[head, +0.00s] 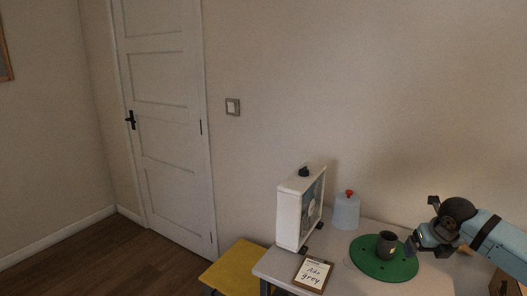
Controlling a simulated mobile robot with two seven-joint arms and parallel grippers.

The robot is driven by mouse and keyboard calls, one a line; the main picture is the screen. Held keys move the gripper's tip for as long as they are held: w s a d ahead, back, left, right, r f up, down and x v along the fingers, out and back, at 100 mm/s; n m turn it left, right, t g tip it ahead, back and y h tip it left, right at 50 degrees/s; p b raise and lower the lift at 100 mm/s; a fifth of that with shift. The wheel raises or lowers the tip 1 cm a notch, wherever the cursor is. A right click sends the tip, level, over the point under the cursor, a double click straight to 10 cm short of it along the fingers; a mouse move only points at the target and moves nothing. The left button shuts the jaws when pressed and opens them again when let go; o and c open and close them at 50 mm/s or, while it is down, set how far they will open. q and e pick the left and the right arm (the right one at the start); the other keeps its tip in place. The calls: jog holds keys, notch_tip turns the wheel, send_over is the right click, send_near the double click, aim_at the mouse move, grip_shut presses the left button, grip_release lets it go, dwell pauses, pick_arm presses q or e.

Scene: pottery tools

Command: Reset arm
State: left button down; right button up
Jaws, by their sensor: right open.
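My right gripper (412,240) comes in from the right, above the right side of the table. It is open, with its fingers pointing left toward a dark cup (387,244). The cup stands upright on a round green mat (362,264). The fingers look close to the cup's right side; whether they touch it I cannot tell. My left gripper is not in view.
The light table (345,284) also holds a white box-like device (291,217), a translucent container with a red knob (346,211) and a small sign with handwriting (312,274). A yellow stool (238,268) stands left of the table. Open floor (110,262) lies before the white door (165,120).

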jog(key=s+a+f+m+t+y, duration=0.1)
jog(key=s+a+f+m+y, duration=0.1)
jog(key=s+a+f+m, duration=0.65)
jog(key=s+a+f+m+t+y, duration=0.1)
jog(key=s+a+f+m+y, duration=0.3)
jog(key=a+f, duration=0.75)
jog(key=s+a+f+m+t+h, duration=0.1)
jog(key=s+a+f+m+t, duration=0.1)
jog(key=s+m, duration=0.8)
jog(key=s+a+f+m+t+h, duration=0.1)
jog(key=s+a+f+m+t, duration=0.15)
jog(key=s+m, duration=0.75)
pick_arm(q)
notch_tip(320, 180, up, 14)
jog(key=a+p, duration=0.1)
jog(key=p, duration=1.5)
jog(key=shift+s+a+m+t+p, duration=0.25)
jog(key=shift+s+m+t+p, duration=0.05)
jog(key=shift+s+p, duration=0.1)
pick_arm(e)
notch_tip(320, 180, up, 14)
jog(key=d, duration=0.1)
jog(key=shift+s, duration=0.45)
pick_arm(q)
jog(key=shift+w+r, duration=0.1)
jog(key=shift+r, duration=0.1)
pick_arm(e)
jog(key=shift+d, duration=0.1)
